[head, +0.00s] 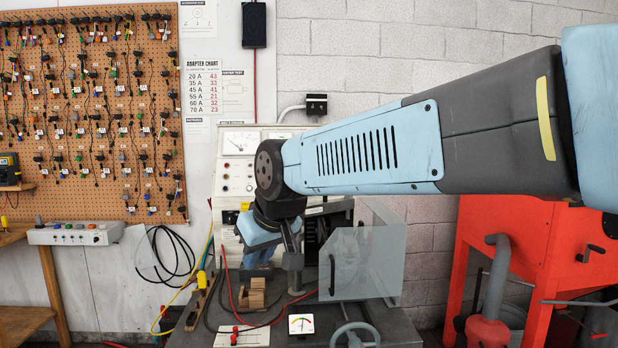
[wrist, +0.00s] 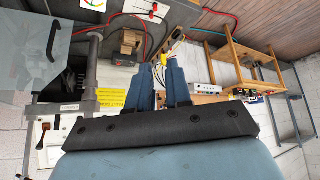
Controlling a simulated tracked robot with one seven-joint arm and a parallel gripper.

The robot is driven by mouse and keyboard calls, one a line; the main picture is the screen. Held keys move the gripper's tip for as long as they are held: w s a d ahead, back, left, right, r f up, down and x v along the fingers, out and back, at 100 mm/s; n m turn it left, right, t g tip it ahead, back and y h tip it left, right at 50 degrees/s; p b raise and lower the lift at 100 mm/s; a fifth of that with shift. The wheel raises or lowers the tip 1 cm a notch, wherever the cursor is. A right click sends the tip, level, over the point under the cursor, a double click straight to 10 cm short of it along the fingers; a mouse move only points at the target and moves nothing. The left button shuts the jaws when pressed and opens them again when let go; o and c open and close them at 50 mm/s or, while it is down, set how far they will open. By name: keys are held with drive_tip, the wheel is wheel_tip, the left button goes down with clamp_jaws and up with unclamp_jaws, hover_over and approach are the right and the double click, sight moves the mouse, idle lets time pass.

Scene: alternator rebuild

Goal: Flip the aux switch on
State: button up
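I cannot read which switch is the aux switch. In the wrist view a small white plate with a dark lever (wrist: 43,137) shows at the lower left; I cannot tell if it is the aux switch. My gripper (wrist: 160,68) has two blue fingers with a gap between them and nothing held. In the head view it hangs in front of the bench, partly hidden by the wrist.
A clear guard (head: 372,262) stands on the bench right of my gripper. A wooden block (head: 252,294), loose cables and a small gauge (head: 301,324) lie on the bench top. A red cabinet (head: 540,235) is at the right, a pegboard of connectors (head: 100,200) at the left.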

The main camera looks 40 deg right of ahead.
drive_tip(key=w+d+r+n+t+h, duration=0.1)
drive_tip(key=w+d+r+h, duration=0.1)
drive_tip(key=w+d, duration=0.6)
drive_tip(key=w+d+r+n+t+h, duration=0.1)
drive_tip(key=w+d+r+t+h, duration=0.1)
drive_tip(key=w+d, duration=0.7)
drive_tip(key=w+d+r+t+h, duration=0.1)
drive_tip(key=w+d+r, duration=0.3)
drive_tip(key=w+d, duration=0.4)
drive_tip(key=shift+w+d+r+n+t+h, duration=0.15)
drive_tip(key=shift+d+h, duration=0.1)
drive_tip(key=shift+d, duration=0.55)
drive_tip(key=shift+d+f+n+t+h, duration=0.1)
drive_tip(key=shift+d+h, duration=0.2)
drive_tip(key=shift+d, duration=0.45)
drive_tip(key=shift+w+d+r+n+t+h, duration=0.15)
drive_tip(key=shift+d+h, duration=0.1)
drive_tip(key=shift+d, duration=0.55)
drive_tip(key=shift+w+d+f+m+g+h, duration=0.15)
drive_tip(key=shift+w+d+f+h, duration=0.65)
drive_tip(key=shift+w+d, duration=2.2)
drive_tip(key=shift+w+d+f+m+g+h, duration=0.1)
drive_tip(key=shift+w+d+f+h, duration=0.7)
drive_tip(key=shift+w+d, duration=2.15)
drive_tip(key=shift+w+d+f+m+g+h, duration=0.15)
drive_tip(key=shift+w+d+f+h, duration=0.65)
drive_tip(key=shift+w+d, duration=2.2)
